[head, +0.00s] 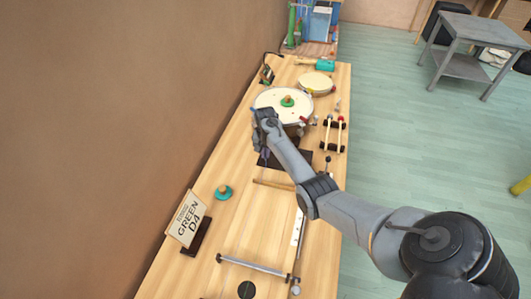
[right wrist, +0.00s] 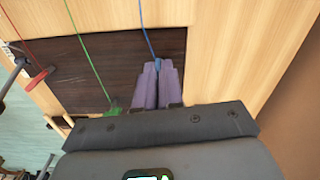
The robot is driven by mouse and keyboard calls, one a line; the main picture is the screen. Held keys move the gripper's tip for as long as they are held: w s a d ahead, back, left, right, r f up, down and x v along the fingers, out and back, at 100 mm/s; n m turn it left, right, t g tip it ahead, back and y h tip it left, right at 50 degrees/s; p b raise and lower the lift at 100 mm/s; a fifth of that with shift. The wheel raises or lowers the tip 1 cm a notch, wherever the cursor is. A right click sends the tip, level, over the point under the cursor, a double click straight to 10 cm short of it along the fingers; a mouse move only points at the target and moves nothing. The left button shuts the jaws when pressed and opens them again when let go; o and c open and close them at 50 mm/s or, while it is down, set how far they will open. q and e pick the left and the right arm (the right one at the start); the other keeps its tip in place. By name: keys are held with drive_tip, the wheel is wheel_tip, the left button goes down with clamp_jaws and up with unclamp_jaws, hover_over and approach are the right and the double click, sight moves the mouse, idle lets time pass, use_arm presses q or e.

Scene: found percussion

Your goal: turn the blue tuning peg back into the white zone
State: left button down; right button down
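My right gripper (head: 264,156) points down over the dark board (head: 297,157) on the bench in the head view. In the right wrist view its two purple-grey fingers (right wrist: 158,84) are close together, with the blue tuning peg (right wrist: 157,65) between their tips. They look shut on it. A blue string runs up from the peg across the dark board (right wrist: 110,45). The fingers hide most of the peg, and I cannot see its white zone or its angle. My left gripper is not in view.
A green peg (right wrist: 113,111) and a red peg (right wrist: 39,78) with strings are beside the gripper. A sign reading GREEN D4 (head: 188,219) stands at the left. A round drum (head: 270,98) is beyond the hand, and a teal item (head: 223,193) lies nearer.

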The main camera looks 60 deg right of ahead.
idle(0.3)
drive_tip(key=shift+s+r+n+p, duration=0.1)
drive_tip(key=shift+r+n+p, duration=0.1)
drive_tip(key=shift+n+p, duration=0.95)
drive_tip(key=n+p, duration=0.2)
drive_tip(key=n, duration=0.1)
drive_tip(key=shift+d+n, duration=0.1)
drive_tip(key=shift+n, duration=0.15)
drive_tip(key=n+p, duration=0.1)
drive_tip(key=n, duration=0.1)
drive_tip(key=shift+s+f+n, duration=0.1)
drive_tip(key=shift+n, duration=0.3)
drive_tip(key=n, duration=0.3)
drive_tip(key=shift+d+n, duration=0.15)
drive_tip(key=shift+n, duration=0.15)
drive_tip(key=n, duration=0.3)
drive_tip(key=shift+f+n, duration=0.15)
drive_tip(key=shift+n, duration=0.15)
drive_tip(key=n+b, duration=0.1)
drive_tip(key=n, duration=0.3)
drive_tip(key=shift+d+n, duration=0.15)
drive_tip(key=shift+n, duration=0.15)
drive_tip(key=n+b, duration=0.2)
drive_tip(key=n, duration=0.2)
drive_tip(key=shift+w+b, duration=0.2)
drive_tip(key=shift+b, duration=0.1)
drive_tip(key=shift+d+n+b, duration=0.1)
drive_tip(key=shift+n+b, duration=0.95)
drive_tip(key=shift+n, duration=1.25)
